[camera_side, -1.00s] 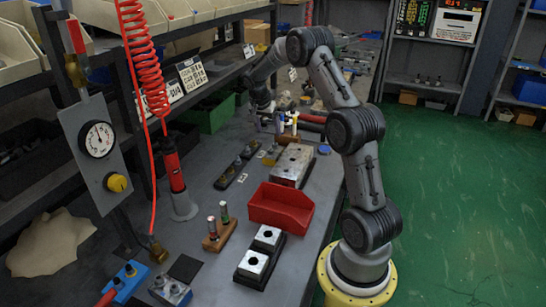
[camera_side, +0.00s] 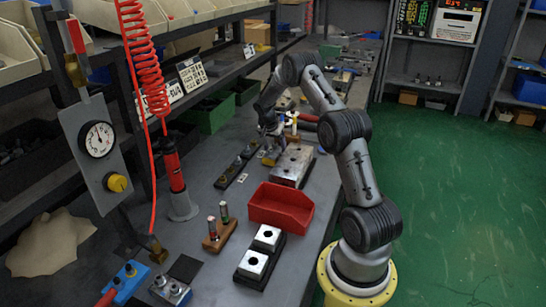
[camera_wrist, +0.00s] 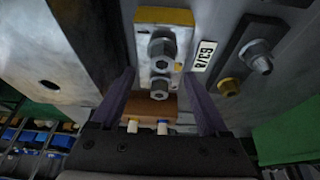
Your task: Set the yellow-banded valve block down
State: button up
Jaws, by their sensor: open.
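The yellow-banded valve block (camera_wrist: 146,60) is a light grey block with two hex fittings on top and a yellow band (camera_wrist: 165,15) at one end. In the side view the block (camera_side: 269,157) is small, on the bench left of the large metal block, partly covered by my gripper. My gripper (camera_wrist: 160,92) is open, with its two purple fingers on either side of the block's near end in the wrist view. I cannot tell whether they touch it. In the side view my gripper (camera_side: 273,138) is low, just behind the block.
A large metal block (camera_side: 293,165) stands right of it, a dark strip with several fittings (camera_side: 236,168) left. A small 63/8 label (camera_wrist: 204,55) lies between. A wooden rack (camera_wrist: 150,110) is close to the fingers. A red bin (camera_side: 281,206) stands nearer the camera.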

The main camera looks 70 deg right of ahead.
grip_shut()
jog(key=shift+r, duration=0.1)
dwell(0.3)
jog(key=shift+d+r, duration=0.1)
jog(key=shift+r, duration=0.6)
jog(key=s+a+r, duration=0.9)
jog(key=a+r, duration=0.2)
jog(key=r, duration=0.1)
jog(key=w+a+n+t+y, duration=0.1)
jog(key=w+a+n, duration=0.4)
jog(key=a, duration=0.4)
jog(key=w+a+r+n+t+y, duration=0.1)
jog(key=w+a+n+t, duration=0.1)
jog(key=w+a+n, duration=0.3)
jog(key=w+a+n+t+y, duration=0.1)
jog(key=w+a+n, duration=0.4)
jog(key=a, duration=0.8)
jog(key=shift+w+r+t, duration=0.3)
jog(key=shift+w+r, duration=0.05)
jog(key=shift+w, duration=0.9)
